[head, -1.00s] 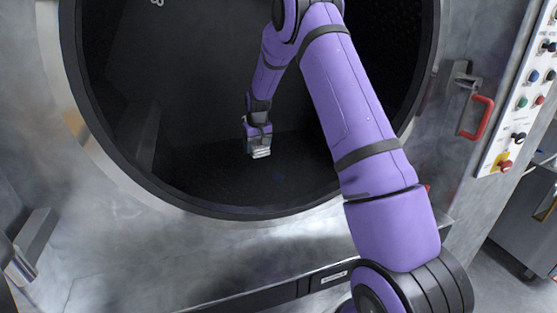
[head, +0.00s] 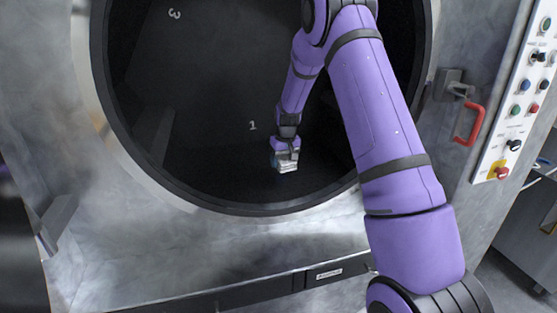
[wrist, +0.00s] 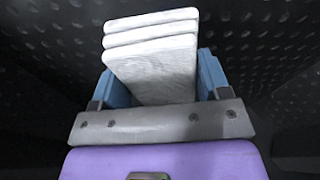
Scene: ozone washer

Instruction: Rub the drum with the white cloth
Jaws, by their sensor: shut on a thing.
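The white cloth (wrist: 152,62) is a folded stack of several layers between the blue fingers of my gripper in the wrist view. My gripper (head: 286,160) is shut on it, deep inside the drum. The drum (head: 205,105) is a large dark round cavity, with white figures 1 and 3 on its back wall. In the wrist view its dark, dimpled wall (wrist: 40,65) lies beyond the cloth. The cloth (head: 286,169) is low in the drum in the head view; I cannot tell whether it touches the surface.
The drum's round rim (head: 250,210) surrounds my arm. A red handle (head: 469,124) and a control panel (head: 524,110) with several buttons are at right. A metal bracket (head: 57,225) sticks out at lower left. Free room lies inside the drum left of my gripper.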

